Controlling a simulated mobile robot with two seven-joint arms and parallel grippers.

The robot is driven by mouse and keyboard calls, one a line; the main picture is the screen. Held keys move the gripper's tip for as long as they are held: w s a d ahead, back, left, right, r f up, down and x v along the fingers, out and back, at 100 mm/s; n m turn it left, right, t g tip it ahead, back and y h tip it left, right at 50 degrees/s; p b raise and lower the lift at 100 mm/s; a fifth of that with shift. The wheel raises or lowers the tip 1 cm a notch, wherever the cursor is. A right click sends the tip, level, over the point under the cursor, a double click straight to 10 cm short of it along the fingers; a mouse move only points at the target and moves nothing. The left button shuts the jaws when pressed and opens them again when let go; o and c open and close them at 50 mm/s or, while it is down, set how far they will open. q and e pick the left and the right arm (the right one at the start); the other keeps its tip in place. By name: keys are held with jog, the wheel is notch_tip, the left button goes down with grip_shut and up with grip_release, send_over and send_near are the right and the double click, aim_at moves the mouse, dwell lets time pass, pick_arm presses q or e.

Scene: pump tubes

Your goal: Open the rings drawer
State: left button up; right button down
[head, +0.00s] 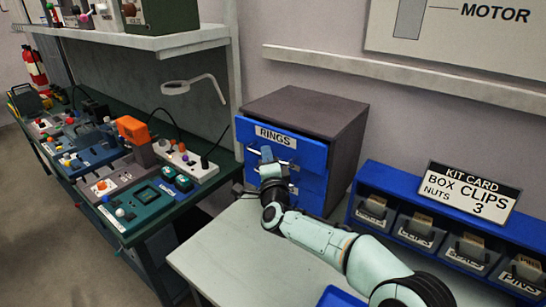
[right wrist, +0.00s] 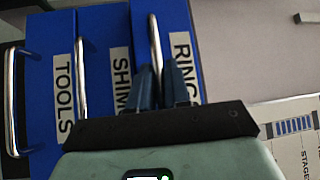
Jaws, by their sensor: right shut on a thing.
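The rings drawer (head: 308,153) is the top blue drawer of a dark cabinet (head: 312,108), with a white RINGS label. It also shows in the right wrist view (right wrist: 186,15), where its label reads sideways. Its metal bar handle (right wrist: 155,45) runs between the fingers of my right gripper (right wrist: 162,88). The right gripper (head: 268,160) is shut on this handle in front of the drawer. The drawer front seems to stand slightly proud of the drawers below; how far is hard to tell. The drawer's inside is hidden. My left gripper is not in view.
Below are the SHIMS drawer (right wrist: 105,25) and TOOLS drawer (right wrist: 45,75), each with a bar handle. A pale table (head: 230,255) lies under my right arm. Blue bins (head: 400,205) with a kit card (head: 468,190) stand right. A cluttered green bench (head: 140,225) is left.

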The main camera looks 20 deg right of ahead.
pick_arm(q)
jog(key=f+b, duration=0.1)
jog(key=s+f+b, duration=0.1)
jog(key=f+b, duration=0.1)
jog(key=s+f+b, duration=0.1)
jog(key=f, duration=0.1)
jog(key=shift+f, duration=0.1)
pick_arm(e)
jog(key=s+a, duration=1)
jog(key=a, duration=0.3)
jog(key=c, duration=1.2)
grip_release()
pick_arm(q)
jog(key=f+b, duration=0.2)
jog(key=b, duration=0.1)
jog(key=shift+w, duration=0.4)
pick_arm(e)
jog(key=s+a+f, duration=0.1)
jog(key=s, duration=1.2)
jog(key=shift+s+a+f, duration=0.15)
jog(key=shift+a+f, duration=0.05)
jog(key=shift+f, duration=0.2)
